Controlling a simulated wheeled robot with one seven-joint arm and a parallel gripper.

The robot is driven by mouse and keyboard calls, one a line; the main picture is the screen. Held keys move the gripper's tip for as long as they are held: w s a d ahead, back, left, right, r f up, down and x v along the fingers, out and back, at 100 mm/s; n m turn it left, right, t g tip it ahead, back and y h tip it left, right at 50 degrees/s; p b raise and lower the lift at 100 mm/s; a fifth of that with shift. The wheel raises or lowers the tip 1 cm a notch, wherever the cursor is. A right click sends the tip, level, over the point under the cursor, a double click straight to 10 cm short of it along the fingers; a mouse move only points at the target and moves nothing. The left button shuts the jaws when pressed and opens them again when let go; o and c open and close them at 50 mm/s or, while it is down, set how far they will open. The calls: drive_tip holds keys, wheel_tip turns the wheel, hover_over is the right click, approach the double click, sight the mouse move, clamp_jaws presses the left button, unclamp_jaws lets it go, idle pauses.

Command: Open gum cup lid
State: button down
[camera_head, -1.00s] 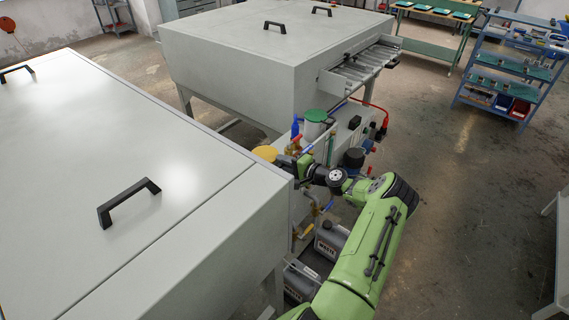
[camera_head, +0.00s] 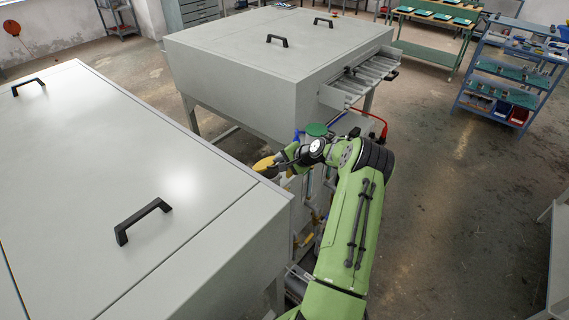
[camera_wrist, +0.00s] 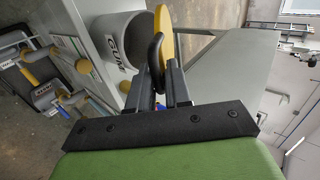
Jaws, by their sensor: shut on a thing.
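The yellow gum cup lid (camera_head: 265,164) shows at my gripper, by the near machine's corner. In the wrist view the lid (camera_wrist: 164,42) is seen nearly edge-on, with a dark loop handle (camera_wrist: 154,62) on its side. My gripper (camera_wrist: 164,78) is shut on this handle; in the head view my gripper (camera_head: 284,158) is partly covered by my wrist. The grey cup (camera_wrist: 117,50) marked GUM is left of the lid in the wrist view. Whether lid and rim still touch is unclear. The cup is hidden in the head view.
A green lid (camera_head: 316,130) is just beyond my wrist. The near machine (camera_head: 120,180) stands close on the left, the far machine (camera_head: 270,70) behind. Bottles (camera_wrist: 42,95) and yellow knobs (camera_wrist: 84,65) lie left in the wrist view. Open floor is on the right.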

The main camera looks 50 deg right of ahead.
drive_tip(key=w+a+r+g+p, duration=0.1)
drive_tip(key=w+r+g+p, duration=0.1)
drive_tip(key=w+r, duration=0.4)
drive_tip(key=shift+w+r+p, duration=0.2)
drive_tip(key=shift+w+p, duration=0.25)
drive_tip(key=shift+w, duration=1.6)
drive_tip(key=shift+s+f, duration=0.15)
drive_tip(key=shift+f, duration=0.05)
drive_tip(key=c, duration=1.3)
unclamp_jaws()
drive_tip(key=shift+c, duration=0.2)
drive_tip(key=a+b+v, duration=0.1)
drive_tip(key=v, duration=1.5)
drive_tip(key=shift+d+r+b, duration=0.3)
drive_tip(key=shift+w, duration=0.25)
